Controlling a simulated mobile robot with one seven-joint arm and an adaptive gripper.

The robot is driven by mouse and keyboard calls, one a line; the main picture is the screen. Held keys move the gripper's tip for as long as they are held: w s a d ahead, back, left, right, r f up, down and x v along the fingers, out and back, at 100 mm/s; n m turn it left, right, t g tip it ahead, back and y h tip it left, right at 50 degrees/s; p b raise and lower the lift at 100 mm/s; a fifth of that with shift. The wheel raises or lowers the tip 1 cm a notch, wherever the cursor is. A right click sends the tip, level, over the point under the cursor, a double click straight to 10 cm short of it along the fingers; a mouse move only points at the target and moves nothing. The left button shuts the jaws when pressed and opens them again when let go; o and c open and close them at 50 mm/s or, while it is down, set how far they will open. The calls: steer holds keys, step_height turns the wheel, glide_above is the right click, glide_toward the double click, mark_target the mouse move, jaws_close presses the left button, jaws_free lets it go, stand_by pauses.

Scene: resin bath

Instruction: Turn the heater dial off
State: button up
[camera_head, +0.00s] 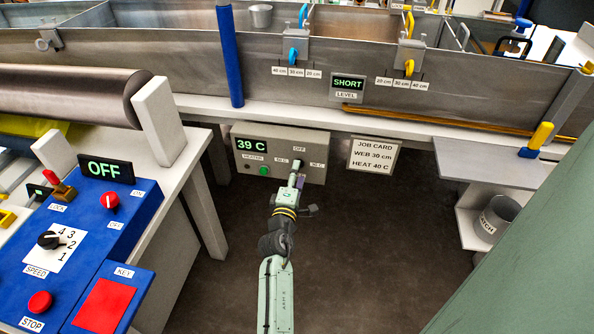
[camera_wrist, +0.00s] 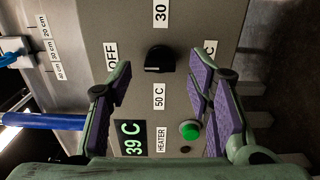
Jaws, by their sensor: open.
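The heater box (camera_head: 240,170) sits under the tank; its display (camera_head: 251,145) reads 39 C. Its black heater dial (camera_wrist: 158,60) has OFF on the left in the wrist view, 30 above, 50 C below and a partly hidden C label on the right. I cannot tell clearly where its pointer aims. A green button or lamp (camera_wrist: 190,130) sits near the display. My gripper (camera_wrist: 161,72) is open and empty, with its purple-padded fingers on either side of the dial, apparently short of it. In the head view my gripper (camera_head: 297,178) hides the box's lower middle.
A job card (camera_head: 373,156) reading WEB 30 cm, HEAT 40 C hangs right of the box. Above is the steel tank (camera_head: 270,75) with a LEVEL display (camera_head: 347,85) reading SHORT. A blue control panel (camera_head: 95,215) stands at left. The floor between is clear.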

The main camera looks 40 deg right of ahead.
steer(key=v, duration=0.9)
steer(key=shift+s+a, duration=0.25)
steer(key=shift+a, duration=0.05)
